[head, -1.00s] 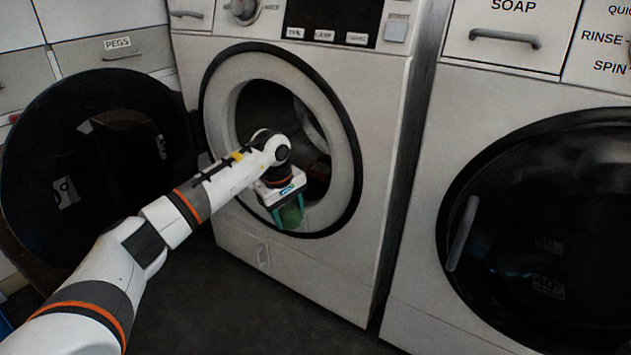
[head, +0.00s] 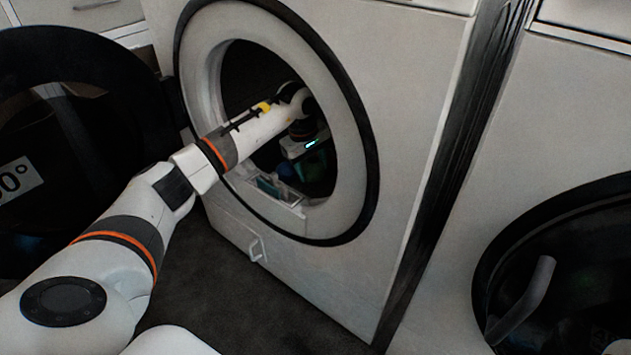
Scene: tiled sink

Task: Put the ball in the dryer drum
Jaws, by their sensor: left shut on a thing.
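The dryer (head: 400,120) stands in the middle with its round door open, and its pale ring-shaped opening (head: 345,205) faces me. My left arm reaches through the opening. My left gripper (head: 308,172) is inside the dark drum (head: 250,75), just past the lower rim. It is shut on the green ball (head: 316,170), which is dim and partly hidden by the gripper body and the shadow. I cannot tell whether the ball touches the drum floor. My right gripper is not in view.
The dryer's open round door (head: 70,110) hangs at the left, close to my arm. A washer with a dark closed door (head: 570,270) and a grey handle (head: 522,305) stands at the right. Dark floor (head: 235,310) is clear in front of the dryer.

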